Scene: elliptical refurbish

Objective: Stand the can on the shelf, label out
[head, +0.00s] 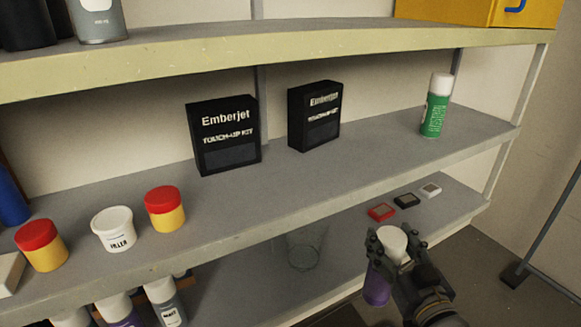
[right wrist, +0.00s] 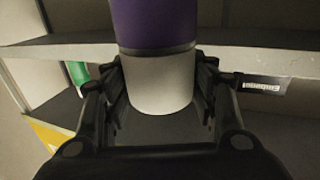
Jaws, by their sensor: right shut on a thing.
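The can, purple with a white cap, is in my right gripper (head: 392,248). Its purple body (head: 377,287) hangs below the fingers and its white cap (head: 392,240) is up, roughly upright. In the right wrist view the fingers flank the white cap (right wrist: 158,88), with the purple body (right wrist: 152,22) beyond; no label text shows on it. The gripper is in front of the middle shelf (head: 370,160), below its edge and apart from it. A green can with a white cap (head: 434,115) stands on that shelf at the right. My left gripper is out of view.
Two black Emberjet boxes (head: 224,150) (head: 314,128) stand on the middle shelf, with lidded jars (head: 112,232) at the left. The shelf is clear between the right box and the green can. Small red, black and white items (head: 382,211) lie on the lower shelf (head: 450,205).

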